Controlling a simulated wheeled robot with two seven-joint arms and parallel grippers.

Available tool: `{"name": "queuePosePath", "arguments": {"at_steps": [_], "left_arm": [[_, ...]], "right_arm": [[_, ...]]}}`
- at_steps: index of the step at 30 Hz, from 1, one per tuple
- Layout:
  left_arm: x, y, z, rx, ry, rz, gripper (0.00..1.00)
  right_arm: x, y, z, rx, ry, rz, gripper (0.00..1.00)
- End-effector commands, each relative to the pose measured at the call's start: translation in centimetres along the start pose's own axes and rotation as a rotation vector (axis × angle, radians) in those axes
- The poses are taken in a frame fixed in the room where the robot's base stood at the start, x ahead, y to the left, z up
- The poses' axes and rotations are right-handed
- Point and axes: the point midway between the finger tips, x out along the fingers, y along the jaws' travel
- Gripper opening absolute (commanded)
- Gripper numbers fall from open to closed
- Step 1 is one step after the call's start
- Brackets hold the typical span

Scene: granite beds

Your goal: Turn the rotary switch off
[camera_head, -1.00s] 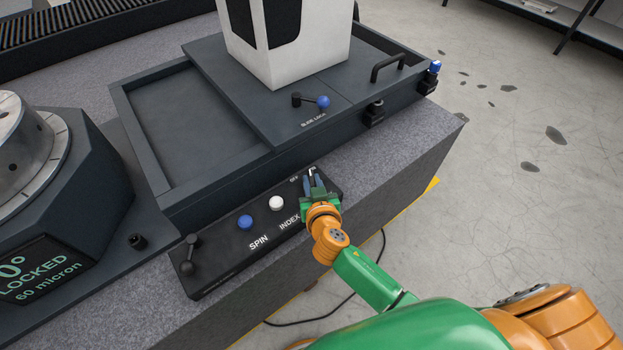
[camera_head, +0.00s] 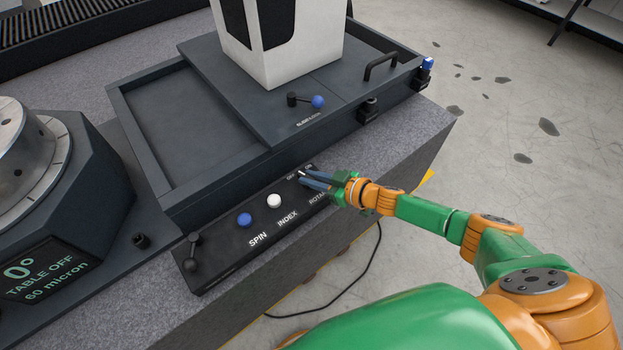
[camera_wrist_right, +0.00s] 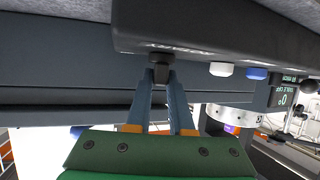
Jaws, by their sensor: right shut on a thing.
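The rotary switch (camera_head: 301,174) is a small dark knob at the far right end of the black control panel (camera_head: 215,277), by the OFF and ON labels. My right gripper (camera_head: 309,180) has its blue-grey fingertips around the knob, reaching in from the right, and partly hides it. In the right wrist view the knob (camera_wrist_right: 160,66) sits between the tips of the right gripper (camera_wrist_right: 160,86), which are shut on it. The display (camera_head: 45,270) at the left reads 0°, TABLE OFF, 60 micron. My left gripper is not in view.
On the panel are a white INDEX button (camera_head: 274,201), a blue SPIN button (camera_head: 244,220) and a black lever (camera_head: 192,252). A slide with a white column (camera_head: 290,50) and a blue-knobbed lever (camera_head: 317,102) stands behind. Open floor lies to the right.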

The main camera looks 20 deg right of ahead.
Motion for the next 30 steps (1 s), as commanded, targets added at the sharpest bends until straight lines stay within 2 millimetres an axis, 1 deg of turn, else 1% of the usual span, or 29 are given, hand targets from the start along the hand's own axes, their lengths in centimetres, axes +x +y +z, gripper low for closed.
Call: {"name": "queuePosePath", "arguments": {"at_steps": [7, 21, 22, 23, 24, 25, 30], "left_arm": [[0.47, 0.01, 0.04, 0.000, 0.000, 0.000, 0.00], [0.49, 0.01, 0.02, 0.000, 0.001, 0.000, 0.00], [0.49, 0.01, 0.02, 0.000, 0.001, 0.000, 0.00], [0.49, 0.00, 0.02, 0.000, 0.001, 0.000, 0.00], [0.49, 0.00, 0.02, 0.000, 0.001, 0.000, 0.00], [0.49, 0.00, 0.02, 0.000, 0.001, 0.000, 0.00], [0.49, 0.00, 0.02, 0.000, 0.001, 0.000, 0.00]], "right_arm": [[0.07, 0.08, -0.01, -0.022, 0.001, -0.053, 0.00], [0.06, -0.03, -0.02, -0.026, 0.001, -0.066, 0.00], [0.06, -0.04, -0.02, -0.026, 0.001, -0.066, 0.25], [0.07, -0.04, -0.01, -0.026, 0.001, -0.066, 0.33], [0.06, -0.04, -0.01, -0.026, 0.001, -0.066, 0.44], [0.06, -0.04, -0.01, -0.026, 0.001, -0.066, 0.50], [0.06, -0.02, -0.01, -0.026, 0.001, -0.066, 0.50]]}}
